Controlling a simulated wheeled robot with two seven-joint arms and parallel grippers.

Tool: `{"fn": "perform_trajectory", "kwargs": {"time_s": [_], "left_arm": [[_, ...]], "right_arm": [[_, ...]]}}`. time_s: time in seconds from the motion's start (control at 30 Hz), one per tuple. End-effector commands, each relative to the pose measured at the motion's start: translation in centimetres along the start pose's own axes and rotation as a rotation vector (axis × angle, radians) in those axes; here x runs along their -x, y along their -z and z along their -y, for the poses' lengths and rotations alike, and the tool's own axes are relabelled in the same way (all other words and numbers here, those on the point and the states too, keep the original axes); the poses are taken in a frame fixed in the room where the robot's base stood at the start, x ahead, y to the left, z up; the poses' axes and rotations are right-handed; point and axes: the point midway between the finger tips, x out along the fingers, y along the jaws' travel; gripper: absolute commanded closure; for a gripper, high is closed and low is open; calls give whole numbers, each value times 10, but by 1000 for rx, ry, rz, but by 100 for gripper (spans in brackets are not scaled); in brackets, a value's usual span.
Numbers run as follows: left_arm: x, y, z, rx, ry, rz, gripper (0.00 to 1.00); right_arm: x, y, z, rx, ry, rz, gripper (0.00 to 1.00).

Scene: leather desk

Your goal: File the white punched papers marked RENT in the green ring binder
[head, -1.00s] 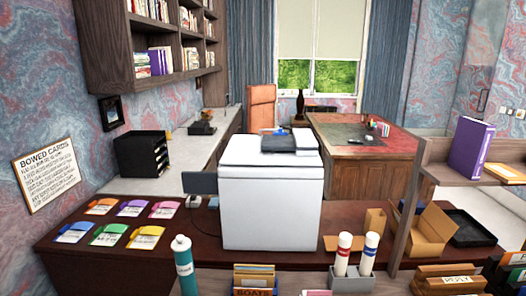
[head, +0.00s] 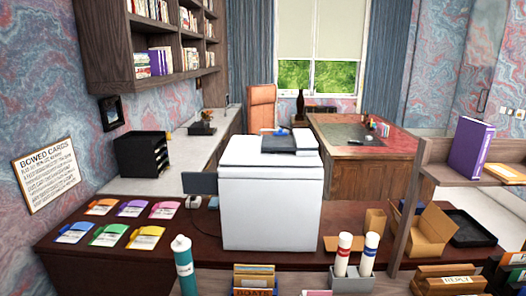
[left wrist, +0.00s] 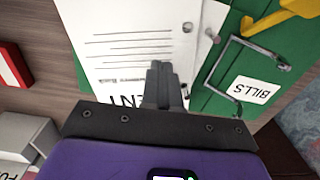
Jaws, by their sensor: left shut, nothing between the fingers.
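In the left wrist view a white paper (left wrist: 125,48) with printed lines lies under my left gripper (left wrist: 162,66). Large letters ending in "ENT" show at its lower edge, partly covered by the gripper. A hole shows near its upper right corner. The green ring binder (left wrist: 215,103), with a label reading BILLS, lies under and to the right of the paper. Its metal ring (left wrist: 215,72) is beside the paper's right edge. My left gripper is shut and empty, its fingers over the paper. Whether they touch it I cannot tell. My right gripper is in neither view.
In the left wrist view a yellow part (left wrist: 283,20) sits at the binder's upper right. A red and white item (left wrist: 14,66) and a pale box (left wrist: 28,136) lie to the left. In the head view a white copier (head: 270,200) stands mid-desk, with a teal bottle (head: 184,268) in front.

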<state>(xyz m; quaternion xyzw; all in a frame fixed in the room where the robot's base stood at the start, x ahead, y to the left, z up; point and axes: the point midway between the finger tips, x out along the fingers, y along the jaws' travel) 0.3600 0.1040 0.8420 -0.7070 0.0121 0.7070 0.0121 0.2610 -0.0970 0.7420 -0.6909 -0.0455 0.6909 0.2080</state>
Motion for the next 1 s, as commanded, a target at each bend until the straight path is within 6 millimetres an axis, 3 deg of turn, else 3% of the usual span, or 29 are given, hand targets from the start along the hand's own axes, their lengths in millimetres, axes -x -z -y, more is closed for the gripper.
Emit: {"fn": "perform_trajectory", "kwargs": {"time_s": [1.0], "left_arm": [[-15,0,0,0,0,0,100]], "right_arm": [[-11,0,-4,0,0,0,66]]}}
